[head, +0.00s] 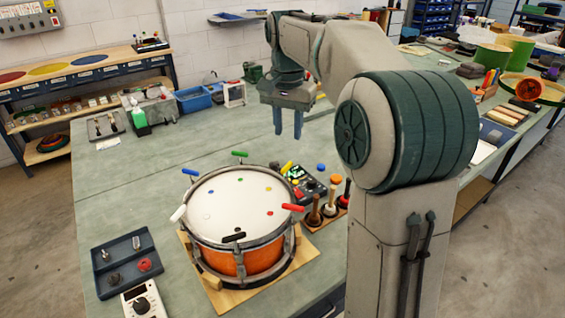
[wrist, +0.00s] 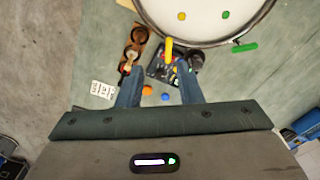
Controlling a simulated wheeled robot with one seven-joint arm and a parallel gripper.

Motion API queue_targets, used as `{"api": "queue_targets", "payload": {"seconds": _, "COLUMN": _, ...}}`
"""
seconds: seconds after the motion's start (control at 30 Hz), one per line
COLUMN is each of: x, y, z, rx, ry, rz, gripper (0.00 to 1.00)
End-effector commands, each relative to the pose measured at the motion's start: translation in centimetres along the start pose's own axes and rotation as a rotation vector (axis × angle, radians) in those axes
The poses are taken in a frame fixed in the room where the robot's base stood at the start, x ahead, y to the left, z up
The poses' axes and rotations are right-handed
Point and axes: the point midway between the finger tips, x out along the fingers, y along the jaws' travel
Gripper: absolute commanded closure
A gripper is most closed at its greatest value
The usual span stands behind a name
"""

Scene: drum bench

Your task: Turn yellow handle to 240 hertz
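An orange drum (head: 243,250) with a white head (head: 232,204) stands on a wooden board on the bench. Colored handles sit around its rim. The yellow handle (head: 286,167) is at the rim's far right side; in the wrist view the yellow handle (wrist: 169,49) shows at the drum's near edge, between and beyond my fingertips. My gripper (head: 288,128) hangs above the bench behind the drum, fingers down. In the wrist view my gripper (wrist: 160,88) has its fingers wide apart with nothing held, apart from the handle. A small dark device with a screen (head: 305,183) lies beside the drum; its reading is too small to tell.
Green (head: 240,154), red (head: 293,207), black (head: 234,237) and white (head: 178,213) handles stick out around the rim. Wooden-handled tools (head: 330,205) stand in a rack right of the drum. A dark tray (head: 126,262) lies front left.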

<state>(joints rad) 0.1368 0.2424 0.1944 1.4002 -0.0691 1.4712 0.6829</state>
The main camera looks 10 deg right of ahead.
Motion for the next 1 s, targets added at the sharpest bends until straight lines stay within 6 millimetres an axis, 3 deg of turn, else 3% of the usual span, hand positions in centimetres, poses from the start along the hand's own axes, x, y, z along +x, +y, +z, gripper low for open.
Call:
{"api": "queue_targets", "payload": {"seconds": 0.13, "x": 0.3, "y": -1.2, "z": -2.3, "rx": 0.077, "ry": -0.028, "rz": 0.003, "gripper": 0.67}}
{"api": "queue_targets", "payload": {"seconds": 0.37, "x": 1.1, "y": -1.5, "z": -3.2, "rx": 0.116, "ry": -0.042, "rz": 0.007, "gripper": 0.67}}
{"api": "queue_targets", "payload": {"seconds": 1.0, "x": 12.6, "y": -1.4, "z": -2.6, "rx": 0.113, "ry": -0.042, "rz": 0.007, "gripper": 0.67}}
